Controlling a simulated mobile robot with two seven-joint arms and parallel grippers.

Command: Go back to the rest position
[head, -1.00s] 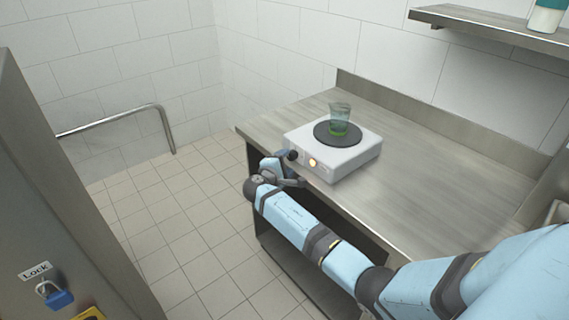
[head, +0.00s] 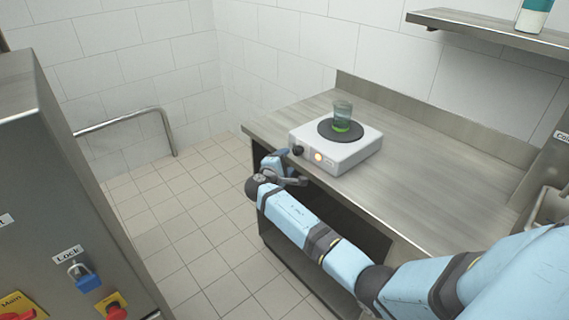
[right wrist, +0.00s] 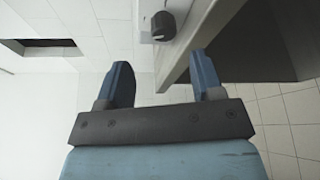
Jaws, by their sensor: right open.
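My right gripper (head: 283,168) is at the front left edge of the steel table, just below and in front of the white hot plate (head: 347,152). In the right wrist view its two blue fingers (right wrist: 162,84) are apart with nothing between them. The black knob (right wrist: 164,25) of the hot plate shows ahead of the fingers. A glass cup (head: 342,115) with green liquid at the bottom stands upright on the hot plate's dark round disc (head: 327,130). My left gripper is not in view.
The steel table (head: 430,175) has free room right of the hot plate. A wall shelf (head: 490,32) holds a bottle (head: 533,15). A steel cabinet (head: 50,190) with a blue padlock (head: 86,281) and red switches stands at left. A metal rail (head: 125,119) is on the back wall.

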